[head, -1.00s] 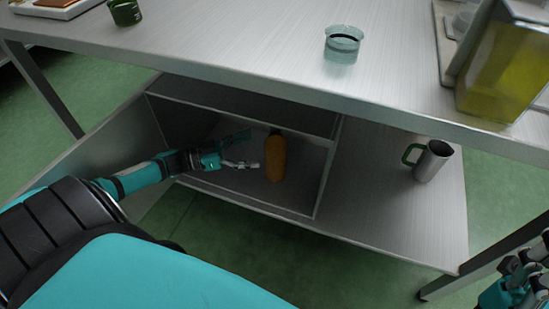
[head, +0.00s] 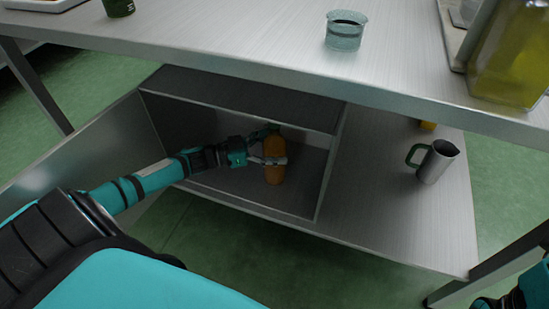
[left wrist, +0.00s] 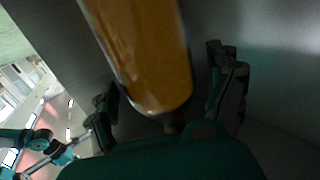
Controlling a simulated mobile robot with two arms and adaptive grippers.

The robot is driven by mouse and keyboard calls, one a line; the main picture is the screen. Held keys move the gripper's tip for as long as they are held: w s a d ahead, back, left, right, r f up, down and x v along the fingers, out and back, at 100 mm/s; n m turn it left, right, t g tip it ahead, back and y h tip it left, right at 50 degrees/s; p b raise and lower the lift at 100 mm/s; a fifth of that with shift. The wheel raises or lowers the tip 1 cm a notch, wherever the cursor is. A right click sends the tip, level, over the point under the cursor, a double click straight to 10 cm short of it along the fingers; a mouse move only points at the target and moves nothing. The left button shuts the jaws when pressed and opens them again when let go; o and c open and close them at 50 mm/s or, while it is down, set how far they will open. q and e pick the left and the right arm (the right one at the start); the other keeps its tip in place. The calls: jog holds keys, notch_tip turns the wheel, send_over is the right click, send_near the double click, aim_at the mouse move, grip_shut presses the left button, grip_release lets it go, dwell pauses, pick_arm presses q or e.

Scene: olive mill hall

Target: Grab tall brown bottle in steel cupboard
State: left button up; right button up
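The tall brown bottle (head: 274,175) stands upright inside the open steel cupboard (head: 250,100) under the bench. My left gripper (head: 274,146) reaches in from the left with its fingers around the bottle's upper part. In the left wrist view the bottle (left wrist: 150,60) fills the space between the two fingers (left wrist: 168,92). A gap shows between the bottle and the right-hand finger, so the gripper looks open. My right gripper (head: 488,303) is mostly cut off at the lower right corner, and its fingers cannot be made out.
The cupboard door (head: 85,145) stands open at the left. A steel jug (head: 438,162) with a green handle stands on the shelf right of the cupboard, with a yellow object (head: 427,125) behind it. A glass dish (head: 345,32) and an oil container (head: 510,55) stand on the bench top.

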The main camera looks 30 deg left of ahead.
pick_arm(q)
jog(key=c, duration=1.6)
jog(key=shift+r, duration=0.15)
jog(key=shift+c, duration=0.4)
jog(key=shift+r+p, duration=0.2)
jog(key=shift+p, duration=0.25)
